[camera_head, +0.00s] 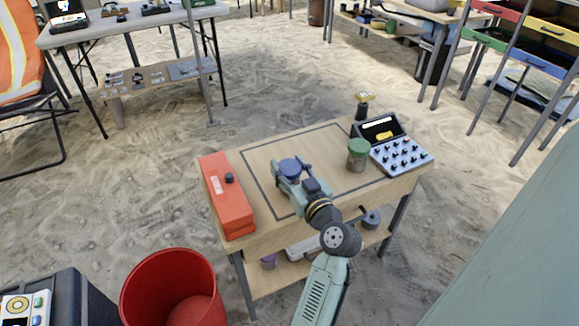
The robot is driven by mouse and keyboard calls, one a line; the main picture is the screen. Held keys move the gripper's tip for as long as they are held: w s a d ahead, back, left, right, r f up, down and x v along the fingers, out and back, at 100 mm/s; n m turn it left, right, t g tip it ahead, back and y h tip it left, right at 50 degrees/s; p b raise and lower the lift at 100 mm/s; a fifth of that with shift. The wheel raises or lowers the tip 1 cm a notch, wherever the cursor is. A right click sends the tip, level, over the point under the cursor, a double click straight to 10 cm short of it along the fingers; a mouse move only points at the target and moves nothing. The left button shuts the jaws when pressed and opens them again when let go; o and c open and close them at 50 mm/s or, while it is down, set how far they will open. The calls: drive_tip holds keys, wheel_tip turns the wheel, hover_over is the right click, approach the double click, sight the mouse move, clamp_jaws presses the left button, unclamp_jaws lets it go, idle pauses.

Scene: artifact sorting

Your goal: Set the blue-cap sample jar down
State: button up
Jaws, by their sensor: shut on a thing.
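The blue-cap sample jar shows only its blue-purple cap (289,167) in the head view. My gripper (289,172) is shut on this jar over the left part of the wooden table (255,238). The jar's body is mostly hidden by my fingers, and I cannot tell whether its base touches the table. A dark rectangular outline is marked on the tabletop, and the jar is within or over it, near its left side.
A green-cap jar (358,154) stands right of my gripper, beside a control box with knobs (401,153). A yellow-topped object (363,102) is at the back corner. An orange case (227,196) lies at the left edge. A red bin (174,291) stands on the sand.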

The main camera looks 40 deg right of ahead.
drive_tip(key=shift+f, duration=0.2)
drive_tip(key=shift+f, duration=0.2)
drive_tip(key=o, duration=1.3)
drive_tip(key=shift+o, duration=0.2)
drive_tip(key=shift+r, duration=0.2)
drive_tip(key=shift+s+f, duration=0.15)
drive_tip(key=shift+s, duration=0.15)
drive_tip(key=b+v, duration=0.2)
drive_tip(key=v, duration=0.9)
drive_tip(key=shift+s+b, duration=0.2)
drive_tip(key=shift+b, duration=0.2)
drive_tip(key=shift+a, duration=0.15)
